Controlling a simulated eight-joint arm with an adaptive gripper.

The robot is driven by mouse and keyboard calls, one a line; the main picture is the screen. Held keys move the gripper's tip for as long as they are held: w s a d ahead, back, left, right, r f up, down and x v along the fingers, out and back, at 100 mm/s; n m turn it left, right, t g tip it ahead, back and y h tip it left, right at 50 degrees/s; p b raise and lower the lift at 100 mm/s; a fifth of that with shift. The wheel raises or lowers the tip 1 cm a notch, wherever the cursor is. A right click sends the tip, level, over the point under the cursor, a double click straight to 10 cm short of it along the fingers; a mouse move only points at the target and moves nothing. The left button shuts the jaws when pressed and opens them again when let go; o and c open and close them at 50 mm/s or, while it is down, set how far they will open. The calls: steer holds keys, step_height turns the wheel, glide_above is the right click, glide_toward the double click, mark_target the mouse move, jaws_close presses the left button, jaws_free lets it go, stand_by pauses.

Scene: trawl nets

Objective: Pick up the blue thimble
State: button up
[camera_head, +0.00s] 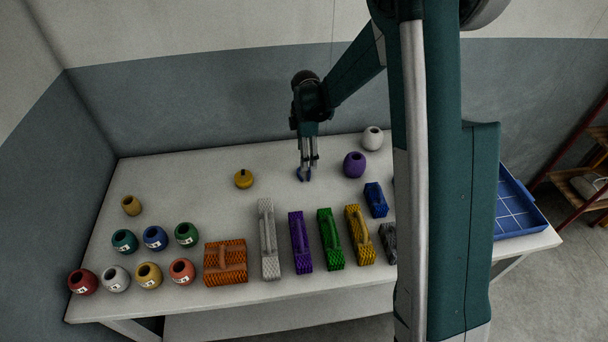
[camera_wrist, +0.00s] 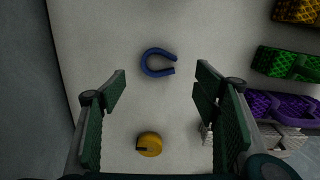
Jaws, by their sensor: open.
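The blue thimble (camera_wrist: 145,63) is a horseshoe-shaped piece lying flat on the white table, its open end toward the right in the wrist view. In the head view it shows as a small blue patch (camera_head: 300,175), partly hidden by my fingers. My gripper (camera_head: 308,163) points down over it. In the wrist view my gripper (camera_wrist: 161,82) is open and empty. The thimble appears between the line of its fingers and a little beyond the tips. I cannot tell the exact height gap.
A yellow round piece (camera_head: 243,179) lies left of my gripper. A purple pot (camera_head: 354,165) and a white pot (camera_head: 372,138) stand to the right. Several coloured net blocks (camera_head: 300,242) and numbered pots (camera_head: 155,238) fill the front. A blue tray (camera_head: 520,212) sits at right.

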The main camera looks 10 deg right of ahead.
mark_target(305, 172)
steer(key=shift+w+a+f, duration=0.1)
steer(key=shift+w+f, duration=0.05)
steer(key=shift+f, duration=0.4)
steer(key=shift+f, duration=0.1)
steer(key=shift+f, duration=1.2)
steer(key=shift+f, duration=0.1)
steer(key=shift+f+b, duration=0.55)
steer(key=shift+f, duration=1.95)
steer(key=c, duration=1)
